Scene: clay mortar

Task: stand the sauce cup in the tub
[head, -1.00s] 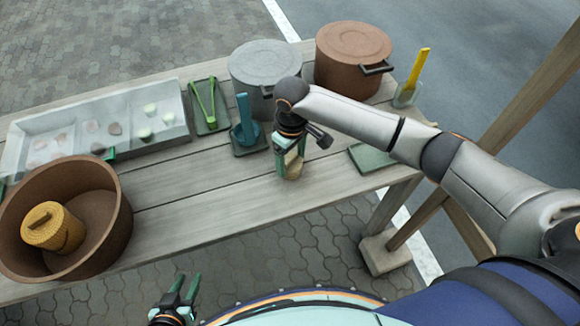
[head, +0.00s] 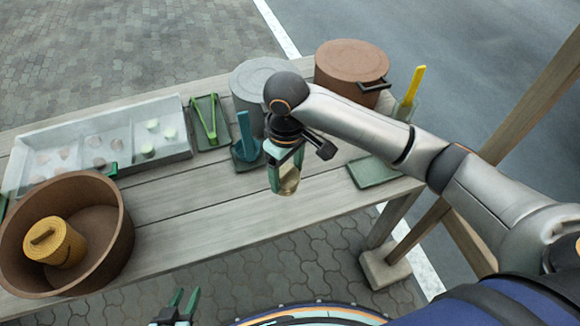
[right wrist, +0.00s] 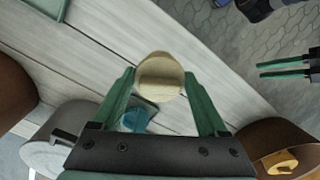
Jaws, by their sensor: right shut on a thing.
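The sauce cup (head: 289,184) is a small pale, beige-looking cup held in my right gripper (head: 287,172) over the table's front part. In the right wrist view the cup (right wrist: 160,76) sits between the two green fingertips, its round rim facing the camera. How far its base is from the table is hard to tell. The tub (head: 112,243) is a wide brown round bowl at the table's left end, with a yellow lidded pot (head: 55,243) inside. Bare floor shows right of that pot. My left gripper (head: 183,300) is open and empty in front of the table.
A teal holder (head: 246,150) with an upright handle stands just behind my right gripper. Behind are a grey pot (head: 250,88) and a brown lidded pot (head: 350,62). A green tray (head: 374,171) lies to the right. A pale segmented tray (head: 170,148) and green tongs (head: 205,117) are further left.

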